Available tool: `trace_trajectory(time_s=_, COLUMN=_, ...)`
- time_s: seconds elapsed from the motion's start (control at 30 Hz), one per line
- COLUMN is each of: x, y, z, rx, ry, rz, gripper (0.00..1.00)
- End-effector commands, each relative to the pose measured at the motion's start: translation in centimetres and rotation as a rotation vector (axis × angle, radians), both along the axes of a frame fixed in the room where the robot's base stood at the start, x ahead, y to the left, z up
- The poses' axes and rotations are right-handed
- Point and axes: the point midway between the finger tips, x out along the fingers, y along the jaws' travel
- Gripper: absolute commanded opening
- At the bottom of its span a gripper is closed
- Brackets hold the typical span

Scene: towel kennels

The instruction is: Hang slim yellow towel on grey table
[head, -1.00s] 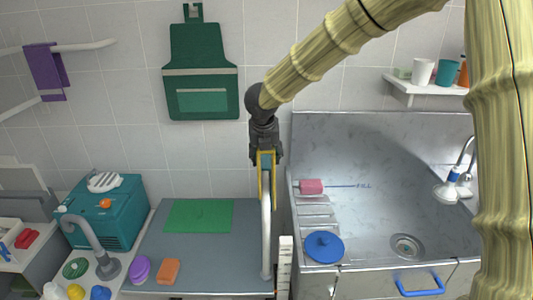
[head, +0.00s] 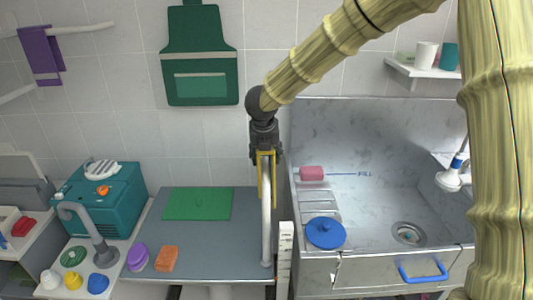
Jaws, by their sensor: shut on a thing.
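The slim yellow towel (head: 273,182) hangs as narrow strips just below my gripper (head: 265,157), beside the upper part of a white bar (head: 266,222). My gripper is shut on the towel near its top. The bar stands out at the right side of the grey table (head: 215,252). The towel is seen almost edge-on, so I cannot tell whether it lies over the bar or only next to it. The fingertips are small and partly hidden by the towel.
A green mat (head: 197,204), a purple round thing (head: 137,257) and an orange sponge (head: 166,259) lie on the table. Right of it is a steel sink (head: 380,205) with a blue lid (head: 325,233). A teal box (head: 102,205) stands left. A purple towel (head: 40,55) hangs on a wall rail.

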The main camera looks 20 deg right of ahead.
Motion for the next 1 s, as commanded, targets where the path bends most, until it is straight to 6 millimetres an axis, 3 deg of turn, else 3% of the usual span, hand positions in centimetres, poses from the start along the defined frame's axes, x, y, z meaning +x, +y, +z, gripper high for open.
trace_trajectory(time_s=1.0, x=0.0, y=0.0, z=-6.3, rx=0.0, ry=0.0, rz=0.0, gripper=0.28)
